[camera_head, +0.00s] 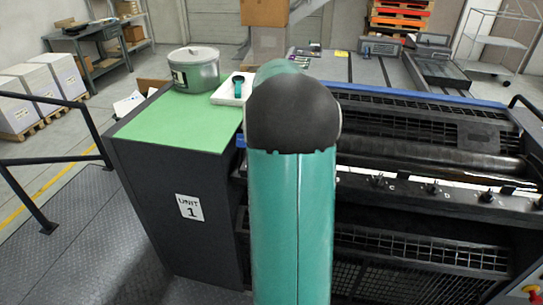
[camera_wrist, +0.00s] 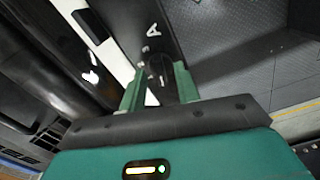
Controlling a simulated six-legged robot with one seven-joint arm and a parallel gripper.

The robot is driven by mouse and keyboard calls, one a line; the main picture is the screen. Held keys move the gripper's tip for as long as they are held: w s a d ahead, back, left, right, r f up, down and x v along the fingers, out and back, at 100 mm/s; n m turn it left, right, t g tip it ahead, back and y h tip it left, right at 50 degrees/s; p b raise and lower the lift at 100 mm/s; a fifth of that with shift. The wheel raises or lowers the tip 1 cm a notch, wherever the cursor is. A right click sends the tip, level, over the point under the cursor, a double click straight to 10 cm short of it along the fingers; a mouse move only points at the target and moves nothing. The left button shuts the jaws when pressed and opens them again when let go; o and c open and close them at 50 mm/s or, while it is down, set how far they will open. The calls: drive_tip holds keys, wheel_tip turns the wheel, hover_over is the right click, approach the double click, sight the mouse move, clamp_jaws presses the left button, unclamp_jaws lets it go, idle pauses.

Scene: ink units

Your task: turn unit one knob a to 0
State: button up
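In the wrist view, a dark knob (camera_wrist: 158,72) with a pale pointer mark sits on a black panel beside a white letter A (camera_wrist: 153,31). My gripper (camera_wrist: 159,80) has its two green fingers apart, one on each side of this knob. I cannot tell whether the fingers touch it. In the head view, my green arm hides the gripper. The knob's dial scale cannot be read.
The panel rail at the right has further small knobs (camera_head: 432,188) with small letters. A black handrail (camera_head: 50,160) runs at the left. Open floor (camera_wrist: 245,70) shows past the panel.

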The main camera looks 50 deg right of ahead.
wheel_tip(320, 180, up, 13)
drive_tip(key=shift+r, duration=0.2)
drive_tip(key=shift+a, duration=0.1)
idle(0.5)
drive_tip(key=w+a+r+t+h, duration=0.1)
drive_tip(key=a, duration=1.1)
drive_tip(key=w+a+r+t, duration=0.1)
drive_tip(key=a+t, duration=0.1)
drive_tip(key=a, duration=1.1)
drive_tip(key=s+a+f+t, duration=0.1)
drive_tip(key=s+a+f, duration=0.1)
drive_tip(key=a, duration=0.3)
drive_tip(key=s+a+f+m, duration=0.1)
drive_tip(key=s+a+f, duration=0.1)
drive_tip(key=s+a, duration=0.2)
drive_tip(key=s+a+f+t+y, duration=0.1)
drive_tip(key=s+a+f, duration=0.1)
drive_tip(key=a, duration=0.5)
drive_tip(key=shift+s+a+f+m+t, duration=0.3)
drive_tip(key=shift+s+a+m, duration=0.1)
drive_tip(key=shift+s, duration=0.4)
drive_tip(key=shift+d, duration=0.25)
